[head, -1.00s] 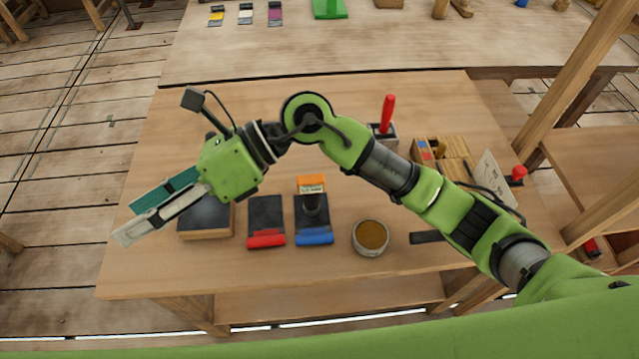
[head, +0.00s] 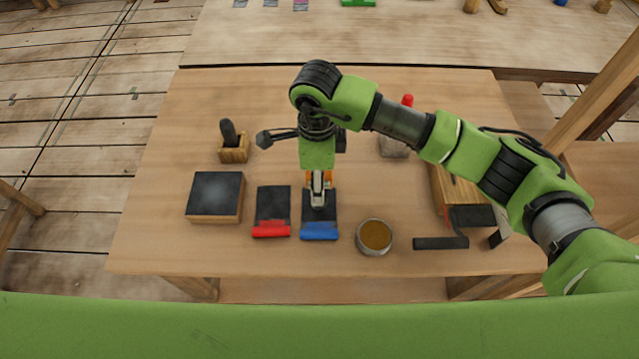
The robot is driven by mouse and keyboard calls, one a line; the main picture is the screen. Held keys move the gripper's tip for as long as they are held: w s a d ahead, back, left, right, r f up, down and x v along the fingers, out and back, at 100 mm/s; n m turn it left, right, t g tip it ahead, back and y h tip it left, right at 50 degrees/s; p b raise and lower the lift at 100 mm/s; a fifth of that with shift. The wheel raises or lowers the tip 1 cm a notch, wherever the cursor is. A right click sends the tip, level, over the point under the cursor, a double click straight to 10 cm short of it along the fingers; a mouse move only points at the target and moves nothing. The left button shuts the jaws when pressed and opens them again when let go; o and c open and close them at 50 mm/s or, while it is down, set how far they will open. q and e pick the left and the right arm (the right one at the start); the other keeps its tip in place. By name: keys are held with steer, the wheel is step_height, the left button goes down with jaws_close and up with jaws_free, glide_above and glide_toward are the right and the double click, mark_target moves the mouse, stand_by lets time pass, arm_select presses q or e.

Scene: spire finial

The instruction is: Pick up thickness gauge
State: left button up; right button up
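An orange item (head: 308,178), which may be the thickness gauge, is largely hidden behind my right gripper. It is at the upper end of the dark pad with a blue edge (head: 319,229). My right gripper (head: 317,198) points down over this pad, in front of the orange item. Its fingertips look close together, but whether they touch or hold anything is too small to tell. My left gripper is not in view.
Nearby on the wooden table are a red-edged pad (head: 271,219), a dark-topped block (head: 215,195), a round tin (head: 374,237), a black-handled tool in a wooden holder (head: 233,147) and a black bar (head: 441,243). The table's front left is clear.

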steer(key=shift+f, duration=0.4)
step_height(320, 180, down, 5)
steer(key=p, duration=0.2)
steer(key=shift+w+d+r+p, duration=0.15)
steer(key=shift+p, duration=0.2)
steer(key=shift+f, duration=0.4)
steer(key=shift+w, duration=0.1)
jaws_close()
